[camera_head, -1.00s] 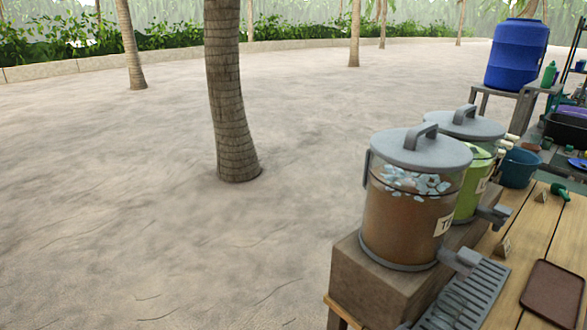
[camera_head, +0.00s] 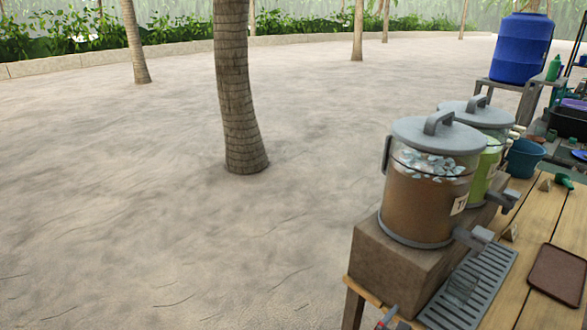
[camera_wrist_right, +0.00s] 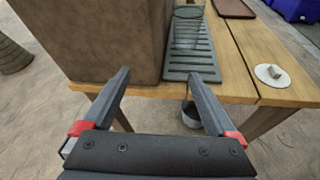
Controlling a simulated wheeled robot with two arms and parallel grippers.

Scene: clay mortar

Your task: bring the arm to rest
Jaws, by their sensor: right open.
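My right gripper (camera_wrist_right: 158,76) is open in the right wrist view, with nothing between its two dark fingers. It is in front of the edge of the wooden table (camera_wrist_right: 262,62), near the brown block (camera_wrist_right: 88,40). In the head view only a small red and grey piece, likely of this gripper, shows at the bottom edge. A clear glass (camera_head: 461,287) stands on the grey slotted drip tray (camera_head: 438,311), under the tap of the brown drink dispenser (camera_head: 425,205). My left gripper is in neither view.
A green dispenser (camera_head: 493,160) stands behind the brown one. A brown tray (camera_head: 558,273) lies on the table. A blue bucket (camera_head: 524,158) and a blue barrel (camera_head: 521,48) are farther back. A palm trunk (camera_head: 240,110) rises from open sand on the left.

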